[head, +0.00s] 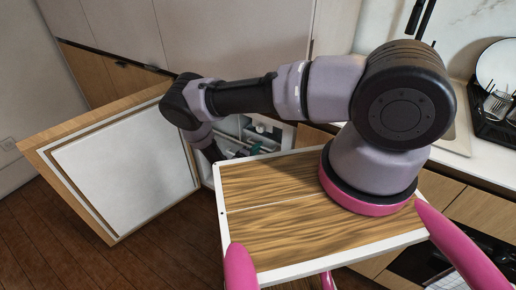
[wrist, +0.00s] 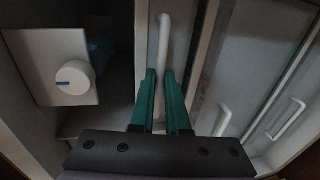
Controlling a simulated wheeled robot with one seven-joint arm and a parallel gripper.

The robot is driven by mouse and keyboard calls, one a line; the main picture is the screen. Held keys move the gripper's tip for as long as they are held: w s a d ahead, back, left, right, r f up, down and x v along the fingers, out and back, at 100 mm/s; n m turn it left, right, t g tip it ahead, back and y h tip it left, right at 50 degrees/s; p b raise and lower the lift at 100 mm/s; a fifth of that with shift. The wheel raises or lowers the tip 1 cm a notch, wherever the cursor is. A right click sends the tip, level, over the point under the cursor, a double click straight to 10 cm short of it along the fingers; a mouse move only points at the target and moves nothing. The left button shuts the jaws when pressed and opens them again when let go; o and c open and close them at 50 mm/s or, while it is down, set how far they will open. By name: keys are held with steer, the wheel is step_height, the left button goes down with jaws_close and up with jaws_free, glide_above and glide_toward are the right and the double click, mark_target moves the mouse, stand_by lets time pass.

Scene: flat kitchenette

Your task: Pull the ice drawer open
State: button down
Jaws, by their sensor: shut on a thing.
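In the wrist view my gripper's green fingers (wrist: 160,73) are shut on a long white bar handle (wrist: 164,38). The handle stands on a pale grey drawer front (wrist: 182,28) and runs up between the fingers. No label shows to tell whether this is the ice drawer. My arm hides part of the compartment, and the grip itself is too small to make out there.
The open fridge door (head: 125,165), white inside with a wooden edge, stands to the left. The wrist view shows a white knob (wrist: 75,77) on a panel at left and another white handle (wrist: 289,119) at right. A dish rack (head: 497,105) sits on the counter.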

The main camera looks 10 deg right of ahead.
steer(key=f+v, duration=0.2)
steer(key=v, duration=0.8)
steer(key=f+v, duration=0.2)
steer(key=v, duration=0.8)
steer(key=shift+s+a, duration=0.45)
steer(key=shift+s, duration=0.05)
steer(key=shift+r, duration=0.1)
steer(key=c, duration=0.9)
jaws_free()
steer(key=v, duration=1)
steer(key=shift+s+a+r, duration=0.1)
steer(key=shift+s+a, duration=0.2)
